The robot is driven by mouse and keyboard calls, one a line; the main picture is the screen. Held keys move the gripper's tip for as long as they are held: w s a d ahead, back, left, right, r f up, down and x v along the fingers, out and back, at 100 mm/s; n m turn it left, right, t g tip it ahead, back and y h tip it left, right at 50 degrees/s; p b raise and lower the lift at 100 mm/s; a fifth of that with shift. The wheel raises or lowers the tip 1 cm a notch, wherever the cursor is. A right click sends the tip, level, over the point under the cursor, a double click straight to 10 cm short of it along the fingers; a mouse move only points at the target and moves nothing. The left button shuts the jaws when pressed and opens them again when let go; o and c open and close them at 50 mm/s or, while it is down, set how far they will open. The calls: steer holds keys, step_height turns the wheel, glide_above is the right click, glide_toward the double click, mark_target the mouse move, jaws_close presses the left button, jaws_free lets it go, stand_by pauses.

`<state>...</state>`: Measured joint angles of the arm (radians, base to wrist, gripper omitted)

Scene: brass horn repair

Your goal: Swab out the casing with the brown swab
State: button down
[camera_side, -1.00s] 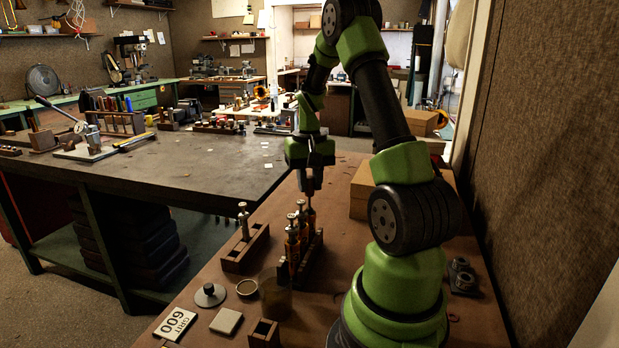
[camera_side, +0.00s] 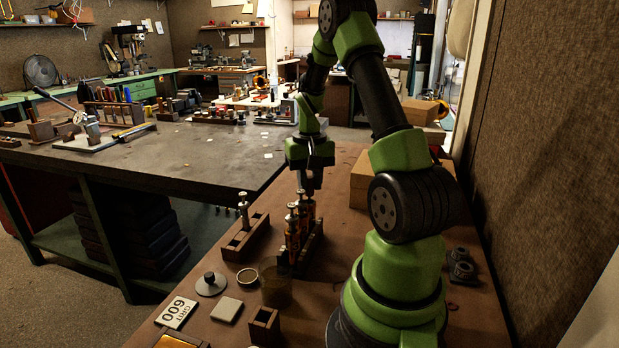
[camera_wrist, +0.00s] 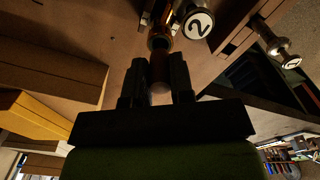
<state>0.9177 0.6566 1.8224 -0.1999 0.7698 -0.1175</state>
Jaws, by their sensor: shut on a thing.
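My gripper (camera_side: 309,172) points down over the far end of the dark wooden rack (camera_side: 315,248). It is shut on the brown swab, whose handle (camera_wrist: 160,70) shows between the fingers in the wrist view. Just beyond the fingertips is the round mouth of a brass casing (camera_wrist: 159,41), in line with the swab. I cannot tell how far the swab's end is inside it. In the side view the brass casing (camera_side: 309,208) stands in the rack below my gripper. Valves with silver tops (camera_side: 292,222) stand nearer the camera in the same rack, and one cap (camera_wrist: 198,23) is marked 2.
A second wooden rack (camera_side: 238,246) with one silver-topped valve stands to the left. A cardboard box (camera_side: 362,186) is right of my gripper.

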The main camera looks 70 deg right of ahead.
steer(key=shift+f, duration=0.5)
steer(key=shift+r, duration=0.1)
steer(key=shift+r, duration=1.4)
steer(key=shift+f, duration=0.1)
steer(key=shift+r, duration=4.4)
stand_by(0.7)
steer(key=w+a+f+n, duration=0.1)
steer(key=w+a+n, duration=0.1)
steer(key=a, duration=0.6)
steer(key=w+a+f+n, duration=0.2)
steer(key=a+n, duration=0.3)
steer(key=a, duration=0.4)
steer(key=w+a+f+n, duration=0.2)
steer(key=w+a+n, duration=0.1)
steer(key=a, duration=0.5)
steer(key=shift+w+a+f+n, duration=0.25)
steer(key=shift+w+n, duration=0.15)
steer(key=shift+n, duration=0.3)
